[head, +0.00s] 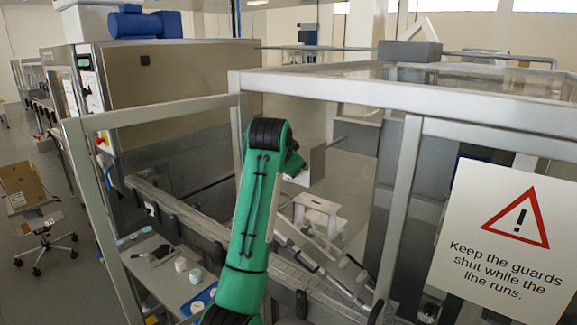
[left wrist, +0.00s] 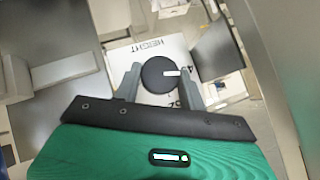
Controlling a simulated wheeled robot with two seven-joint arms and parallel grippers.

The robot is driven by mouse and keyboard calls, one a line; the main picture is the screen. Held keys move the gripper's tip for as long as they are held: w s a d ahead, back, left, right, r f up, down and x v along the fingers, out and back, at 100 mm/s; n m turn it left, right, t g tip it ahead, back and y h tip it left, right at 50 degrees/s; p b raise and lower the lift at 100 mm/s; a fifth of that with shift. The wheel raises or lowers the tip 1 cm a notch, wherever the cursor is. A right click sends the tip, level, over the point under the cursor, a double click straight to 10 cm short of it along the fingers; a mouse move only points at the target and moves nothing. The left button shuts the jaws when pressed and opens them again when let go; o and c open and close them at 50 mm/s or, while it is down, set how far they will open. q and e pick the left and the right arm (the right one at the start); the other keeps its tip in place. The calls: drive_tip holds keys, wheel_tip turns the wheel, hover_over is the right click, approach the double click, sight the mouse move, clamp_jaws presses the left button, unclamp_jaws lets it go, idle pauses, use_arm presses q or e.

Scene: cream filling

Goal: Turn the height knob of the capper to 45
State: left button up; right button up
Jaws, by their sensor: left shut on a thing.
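The height knob (left wrist: 157,77) is a round black disc with a white pointer mark, in the left wrist view. It sits on a white dial plate (left wrist: 152,47) that reads "HEIGHT". The pointer mark points to the right in that picture. My right gripper is not in view.
Grey guard posts and rails (head: 330,90) surround the arm. A warning sign (head: 507,240) hangs at the right. A conveyor (head: 185,215) runs below the arm, and a side shelf (head: 150,270) with small jars stands at the lower left.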

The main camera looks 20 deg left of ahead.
use_arm(q)
drive_tip(key=shift+f+n+g+h, duration=0.15)
drive_tip(key=shift+n+g+h, duration=0.15)
drive_tip(key=shift+h, duration=0.2)
idle(0.3)
drive_tip(key=o, duration=1)
